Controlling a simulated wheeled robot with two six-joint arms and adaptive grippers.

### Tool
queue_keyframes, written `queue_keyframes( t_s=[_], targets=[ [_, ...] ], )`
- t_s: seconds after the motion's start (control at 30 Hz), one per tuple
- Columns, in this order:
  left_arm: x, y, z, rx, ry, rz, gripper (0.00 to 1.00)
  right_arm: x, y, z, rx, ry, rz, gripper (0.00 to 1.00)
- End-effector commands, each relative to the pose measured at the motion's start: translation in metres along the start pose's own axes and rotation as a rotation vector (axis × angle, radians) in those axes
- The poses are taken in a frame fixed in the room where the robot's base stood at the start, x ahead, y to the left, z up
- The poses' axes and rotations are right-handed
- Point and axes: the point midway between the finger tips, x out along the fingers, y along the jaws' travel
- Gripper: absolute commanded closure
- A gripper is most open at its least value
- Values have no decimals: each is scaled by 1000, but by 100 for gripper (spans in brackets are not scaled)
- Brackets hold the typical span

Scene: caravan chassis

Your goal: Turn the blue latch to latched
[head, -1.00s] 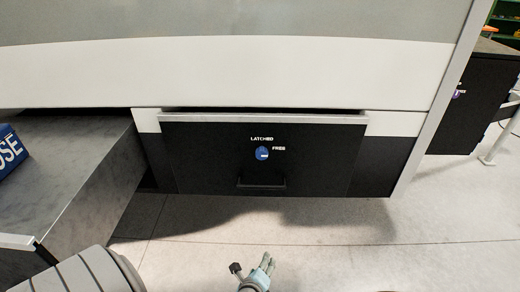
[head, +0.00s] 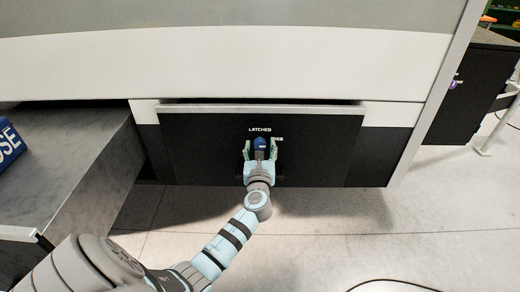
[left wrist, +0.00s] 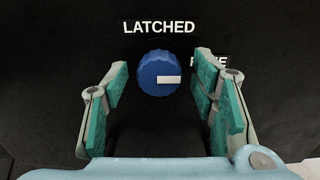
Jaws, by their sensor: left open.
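The blue latch (head: 260,143) is a round ridged knob on the black drawer front. In the left wrist view the blue latch (left wrist: 159,74) shows a white mark pointing right, toward the partly covered FREE label. The LATCHED label (left wrist: 159,27) is above the knob. My left gripper (head: 260,148) faces the knob. In the left wrist view my left gripper (left wrist: 160,95) is open, with one green-padded finger on each side of the knob and visible gaps between. My right gripper is not in view.
The black drawer front (head: 325,150) sits under a white body panel (head: 230,68). A grey bench (head: 65,165) with a blue box (head: 9,145) is at the left. A black cabinet (head: 468,90) stands at the right. The floor at the lower right is mostly clear.

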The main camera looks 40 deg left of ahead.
Motion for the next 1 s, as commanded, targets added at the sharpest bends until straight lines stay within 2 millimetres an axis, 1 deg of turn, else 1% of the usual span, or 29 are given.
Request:
queue_keyframes(
  t_s=[0.1, 0.27, 0.37, 0.5, 0.57, 0.6, 0.83, 1.0],
  targets=[
    [3, 0, 0, 0, 0, 0, 48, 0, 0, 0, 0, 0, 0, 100],
    [3, 0, 0, 0, 0, 0, 48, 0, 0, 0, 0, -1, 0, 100],
    [3, 0, 0, 0, 0, 0, 62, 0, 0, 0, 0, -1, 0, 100],
    [3, 0, 0, 0, 0, 0, 84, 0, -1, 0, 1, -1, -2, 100],
    [3, 0, 0, 0, 0, 0, 94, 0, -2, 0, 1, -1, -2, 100],
    [3, 0, 0, 0, 0, 0, 96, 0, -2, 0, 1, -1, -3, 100],
    [3, 0, 0, -18, 0, -1, 96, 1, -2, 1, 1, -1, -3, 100],
    [3, 0, 0, -77, 0, 0, 96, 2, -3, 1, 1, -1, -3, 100]
  ],
)
